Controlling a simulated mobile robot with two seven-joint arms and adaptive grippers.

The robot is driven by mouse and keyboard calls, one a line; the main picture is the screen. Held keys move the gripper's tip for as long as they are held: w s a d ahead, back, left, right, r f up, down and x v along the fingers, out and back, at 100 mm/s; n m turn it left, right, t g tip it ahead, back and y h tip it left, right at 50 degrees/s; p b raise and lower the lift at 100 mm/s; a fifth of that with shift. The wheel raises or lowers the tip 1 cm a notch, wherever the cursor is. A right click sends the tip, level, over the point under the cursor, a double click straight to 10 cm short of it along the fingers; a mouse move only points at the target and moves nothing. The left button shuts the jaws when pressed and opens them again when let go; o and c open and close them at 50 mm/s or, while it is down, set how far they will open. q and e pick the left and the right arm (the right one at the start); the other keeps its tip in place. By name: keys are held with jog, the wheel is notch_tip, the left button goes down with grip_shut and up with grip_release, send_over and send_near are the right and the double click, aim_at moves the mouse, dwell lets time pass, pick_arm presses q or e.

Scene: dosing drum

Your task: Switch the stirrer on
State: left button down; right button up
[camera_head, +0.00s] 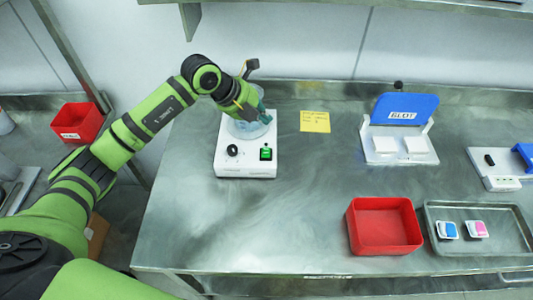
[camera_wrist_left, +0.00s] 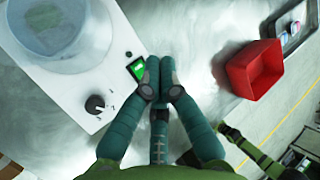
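The white stirrer (camera_head: 246,160) stands on the steel bench with a clear vessel (camera_head: 242,127) on its top. Its front face carries a black knob (camera_head: 232,150) and a green rocker switch (camera_head: 265,153). In the left wrist view the switch (camera_wrist_left: 137,69) and knob (camera_wrist_left: 95,103) also show. I cannot tell which way the switch is set. My left gripper (camera_head: 264,112) is over the stirrer's right side, in front of part of the vessel. In the left wrist view its fingers (camera_wrist_left: 160,65) are together and empty, beside the switch; contact is unclear.
A red bin (camera_head: 383,227) and a steel tray (camera_head: 480,242) with two small containers are at the bench's front right. A blue-lidded device (camera_head: 400,125) stands behind them. A yellow note (camera_head: 315,122) lies right of the stirrer. The bench between stirrer and red bin is clear.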

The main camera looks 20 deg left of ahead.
pick_arm(q)
jog(key=b, duration=0.4)
send_over(264, 152)
notch_tip(264, 152, down, 7)
jog(key=shift+a+r, duration=0.1)
jog(key=shift+s+f+b, duration=0.1)
jog(key=shift+f+b, duration=0.2)
jog(key=shift+f, duration=0.35)
jog(key=shift+f, duration=0.15)
dwell(0.5)
jog(key=shift+s+f+b, duration=0.1)
jog(key=shift+f+b, duration=0.15)
jog(key=shift+b, duration=0.05)
jog(key=shift+s+f+b, duration=0.15)
jog(key=shift+f+b, duration=0.15)
jog(key=shift+f, duration=0.15)
dwell(0.6)
jog(key=shift+r, duration=0.15)
jog(key=shift+w+r+p, duration=0.25)
jog(key=shift+r+p, duration=0.3)
jog(key=shift+r, duration=0.25)
